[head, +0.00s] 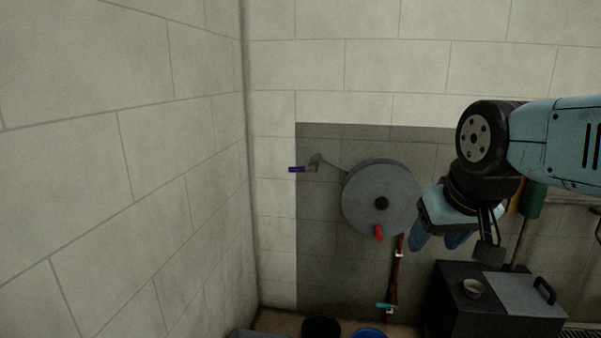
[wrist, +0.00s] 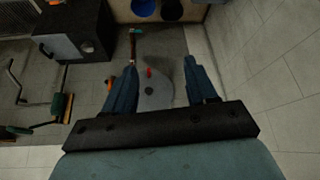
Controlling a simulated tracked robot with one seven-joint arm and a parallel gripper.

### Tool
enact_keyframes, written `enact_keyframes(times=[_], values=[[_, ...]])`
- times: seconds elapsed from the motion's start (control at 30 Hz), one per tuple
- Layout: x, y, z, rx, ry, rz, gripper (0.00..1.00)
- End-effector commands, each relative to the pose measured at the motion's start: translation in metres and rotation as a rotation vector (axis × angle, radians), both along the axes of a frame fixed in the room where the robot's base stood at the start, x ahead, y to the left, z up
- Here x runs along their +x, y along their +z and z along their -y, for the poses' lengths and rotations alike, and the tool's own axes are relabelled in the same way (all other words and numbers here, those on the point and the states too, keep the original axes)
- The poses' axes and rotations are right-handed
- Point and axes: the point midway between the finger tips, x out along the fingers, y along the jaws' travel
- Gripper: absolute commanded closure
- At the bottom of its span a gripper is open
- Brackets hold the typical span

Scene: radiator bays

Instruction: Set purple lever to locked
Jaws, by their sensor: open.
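The purple lever (head: 297,169) sticks out to the left, about level, from a small grey fitting (head: 316,162) at the left edge of a dark wall panel. I cannot make out any lock marking. My gripper (head: 438,242) is right of the disc in the head view, well apart from the lever. Its blue fingers are spread and empty. In the wrist view my gripper (wrist: 160,67) frames the disc (wrist: 155,98); I cannot see the lever there.
A dark cabinet (head: 470,310) with a bowl (head: 472,288) stands at lower right. A black bucket (head: 321,327) and a blue bucket (head: 369,333) are at the bottom. A wall corner lies left of the lever.

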Motion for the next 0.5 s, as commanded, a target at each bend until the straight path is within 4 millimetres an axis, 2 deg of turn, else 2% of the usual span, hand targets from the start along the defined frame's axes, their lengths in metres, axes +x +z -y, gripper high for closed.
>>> enact_keyframes(times=[0.17, 0.27, 0.37, 0.5], values=[[0.006, 0.003, 0.001, -0.008, 0.009, 0.008, 0.49], [0.025, 0.009, 0.003, -0.034, 0.035, 0.032, 0.49], [0.057, 0.019, 0.006, -0.082, 0.085, 0.075, 0.49], [0.111, 0.035, 0.010, -0.165, 0.171, 0.151, 0.49]])
